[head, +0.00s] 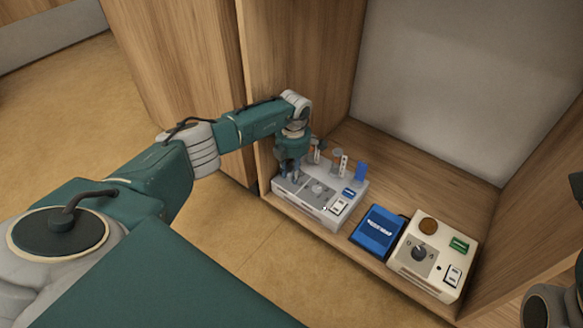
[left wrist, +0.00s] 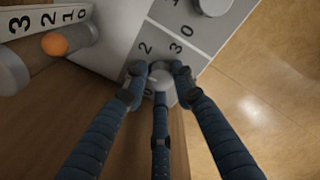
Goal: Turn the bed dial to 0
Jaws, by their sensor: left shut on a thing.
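A light grey control box (head: 330,213) stands on the left of the wooden shelf, with dials on its top panel. My left gripper (head: 290,172) reaches down over the box's left end. In the left wrist view its fingers (left wrist: 158,72) are shut around a small grey dial knob (left wrist: 161,80). A "2" shows beside this knob and a "0" is partly covered by the fingers. The pointer's direction is hidden. Another grey knob (left wrist: 212,5) sits farther along the panel, with a "3" and "0" near it. No label naming the bed dial is readable.
A blue box (head: 377,232) and a cream box (head: 433,258) with a black dial (head: 419,252) stand to the right. Wooden cabinet walls flank the shelf.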

